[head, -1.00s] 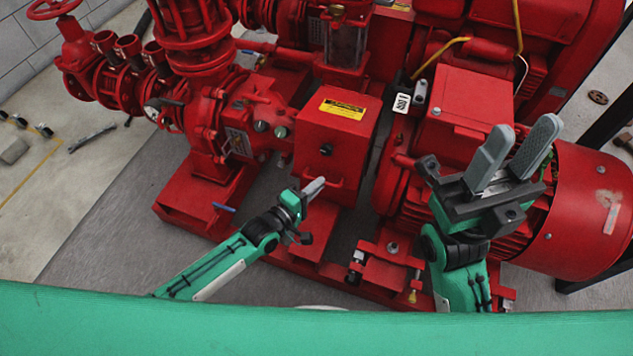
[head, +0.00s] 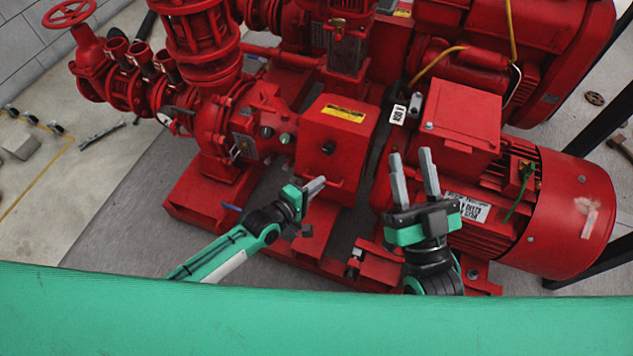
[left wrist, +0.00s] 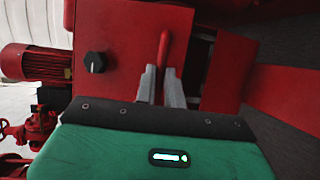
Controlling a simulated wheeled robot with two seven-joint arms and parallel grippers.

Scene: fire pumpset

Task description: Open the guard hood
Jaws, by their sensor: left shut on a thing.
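The guard hood (head: 350,140) is a red box with a yellow warning label on top and a black knob (head: 328,147) on its front. It sits level over the pump shaft and looks closed. My left gripper (head: 315,186) is at the hood's lower front. In the left wrist view its fingers (left wrist: 161,86) are shut on the hood's red bar handle (left wrist: 164,50), with the black knob (left wrist: 95,62) to the left. My right gripper (head: 412,160) is open and empty, fingers pointing up, in front of the red motor, right of the hood.
The red motor (head: 570,210) stands to the right, with a square red box (head: 460,120) on it. Pump pipes and valves (head: 200,60) rise to the left. A red base frame runs below the hood.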

